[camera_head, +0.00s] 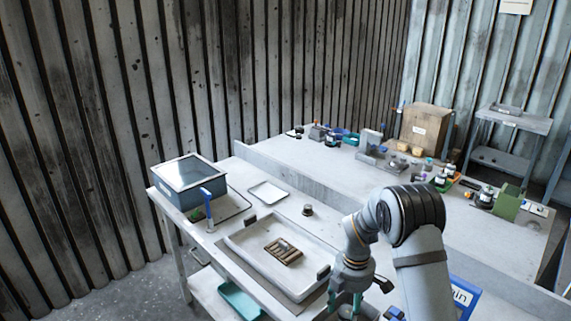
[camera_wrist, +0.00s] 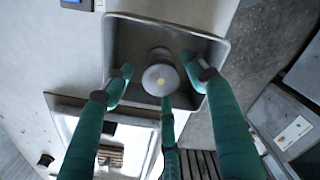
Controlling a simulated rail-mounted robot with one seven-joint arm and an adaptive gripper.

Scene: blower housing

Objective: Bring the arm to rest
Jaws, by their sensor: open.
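My gripper (camera_head: 348,302) shows at the bottom of the head view, below my bent arm, with its teal fingers partly cut off by the frame edge. In the wrist view, my gripper (camera_wrist: 157,66) has its teal fingers spread apart. Gaps show between the fingertips and the part. I cannot tell how far below the fingers it is.
A large pale tray (camera_head: 240,240) holds a brown slatted part (camera_head: 284,251). A grey bin (camera_head: 188,181), a small white tray (camera_head: 267,192) and a small dark round part (camera_head: 307,210) stand nearby. The back bench (camera_head: 290,160) carries a cardboard box (camera_head: 425,128) and several small items.

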